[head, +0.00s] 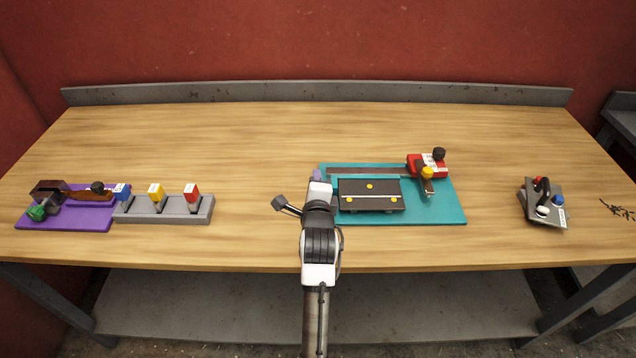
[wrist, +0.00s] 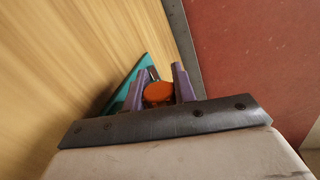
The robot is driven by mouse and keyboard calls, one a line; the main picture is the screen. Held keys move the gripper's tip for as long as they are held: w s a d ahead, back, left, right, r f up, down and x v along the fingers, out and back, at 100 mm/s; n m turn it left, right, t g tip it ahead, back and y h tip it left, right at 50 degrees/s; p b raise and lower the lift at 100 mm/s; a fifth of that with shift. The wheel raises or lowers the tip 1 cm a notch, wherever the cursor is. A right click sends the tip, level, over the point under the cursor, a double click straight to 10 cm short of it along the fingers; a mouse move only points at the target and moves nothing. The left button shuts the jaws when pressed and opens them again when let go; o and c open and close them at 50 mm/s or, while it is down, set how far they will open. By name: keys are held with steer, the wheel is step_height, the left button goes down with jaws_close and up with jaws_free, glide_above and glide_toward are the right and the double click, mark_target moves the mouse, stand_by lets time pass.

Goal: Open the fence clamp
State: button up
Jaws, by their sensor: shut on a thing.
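My gripper (wrist: 158,88) is shut on an orange round knob (wrist: 158,94), which sits between its two purple fingers in the wrist view. In the head view my gripper (head: 317,176) is at the back left corner of the teal board (head: 450,211), and my arm hides the knob and that corner. The knob appears to be the fence clamp's; the rest of the clamp cannot be made out. A brown fence strip (head: 365,171) runs along the board's back. A corner of the teal board (wrist: 122,97) also shows beside the fingers in the wrist view.
On the teal board are a dark block (head: 369,202) with yellow dots and a red device (head: 418,160) with black and yellow knobs. A purple board (head: 85,219) and a grey holder (head: 175,215) stand left. A grey device (head: 536,216) stands right. Wood between is clear.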

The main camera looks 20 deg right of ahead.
steer(key=shift+w+a+n, duration=0.1)
steer(key=shift+a+n, duration=0.05)
steer(key=shift+n, duration=0.15)
steer(key=shift+r, duration=0.1)
steer(key=o, duration=1)
